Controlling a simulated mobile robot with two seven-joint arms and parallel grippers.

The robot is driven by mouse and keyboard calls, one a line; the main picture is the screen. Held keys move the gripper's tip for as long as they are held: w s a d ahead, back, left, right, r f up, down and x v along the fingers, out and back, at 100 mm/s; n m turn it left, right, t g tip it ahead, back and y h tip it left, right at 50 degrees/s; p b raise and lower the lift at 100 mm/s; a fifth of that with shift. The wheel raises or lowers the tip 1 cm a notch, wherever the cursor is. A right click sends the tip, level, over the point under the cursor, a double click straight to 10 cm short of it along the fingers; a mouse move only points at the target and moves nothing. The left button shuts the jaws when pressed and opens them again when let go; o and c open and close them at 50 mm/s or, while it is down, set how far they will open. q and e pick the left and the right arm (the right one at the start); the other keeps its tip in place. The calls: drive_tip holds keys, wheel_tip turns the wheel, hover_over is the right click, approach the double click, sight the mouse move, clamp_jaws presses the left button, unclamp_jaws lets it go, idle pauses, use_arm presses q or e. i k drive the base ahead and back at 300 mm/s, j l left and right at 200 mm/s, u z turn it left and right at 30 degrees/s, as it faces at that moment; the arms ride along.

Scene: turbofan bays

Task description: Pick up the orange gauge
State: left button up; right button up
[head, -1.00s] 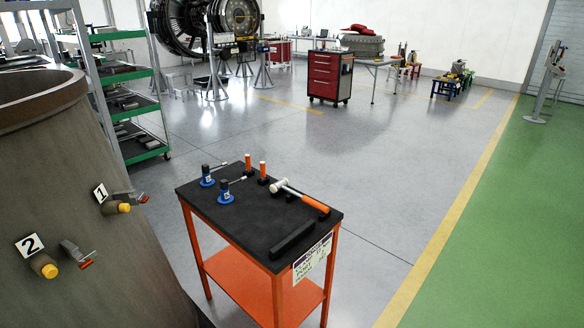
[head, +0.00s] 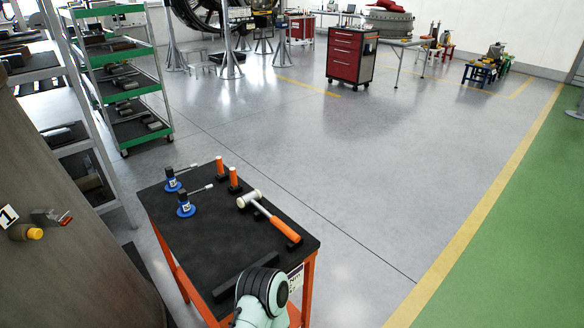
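Two upright orange cylinders with black lower parts stand near the back edge of the cart top. The rear orange cylinder (head: 220,166) is slightly left of the front orange cylinder (head: 233,178). Either could be the orange gauge; I cannot tell which. A mallet (head: 283,229) with a pale head and orange handle lies just to their right. Part of my own arm shows at the bottom, over the cart's near edge. Neither gripper is in view.
The cart (head: 195,250) has a dark top and orange legs. Two blue-based tools (head: 172,180) (head: 185,206) stand on its left side. A black bar (head: 240,275) lies near the front edge. Clear floor lies behind and right; a large brown casing (head: 75,265) stands left.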

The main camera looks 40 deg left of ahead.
sight(232, 170)
drive_tip(key=i+l+u, duration=0.15)
drive_tip(key=i, duration=0.3)
drive_tip(key=i+u, duration=0.2)
drive_tip(key=i, duration=0.3)
drive_tip(key=i+l+u, duration=0.15)
drive_tip(key=i, duration=0.25)
drive_tip(key=i+u, duration=0.15)
drive_tip(key=u, duration=0.25)
drive_tip(key=i+l+u, duration=0.1)
drive_tip(key=u, duration=0.3)
drive_tip(key=i+l+u, duration=0.15)
drive_tip(key=u, duration=0.25)
drive_tip(key=i+l+u, duration=0.15)
drive_tip(key=u, duration=0.2)
drive_tip(key=i+l+u, duration=0.1)
drive_tip(key=u, duration=0.3)
drive_tip(key=i+l+u, duration=0.1)
drive_tip(key=u, duration=0.3)
drive_tip(key=l+u, duration=0.1)
drive_tip(key=u, duration=0.25)
drive_tip(key=i+l+u, duration=0.1)
drive_tip(key=u, duration=0.3)
drive_tip(key=l, duration=0.1)
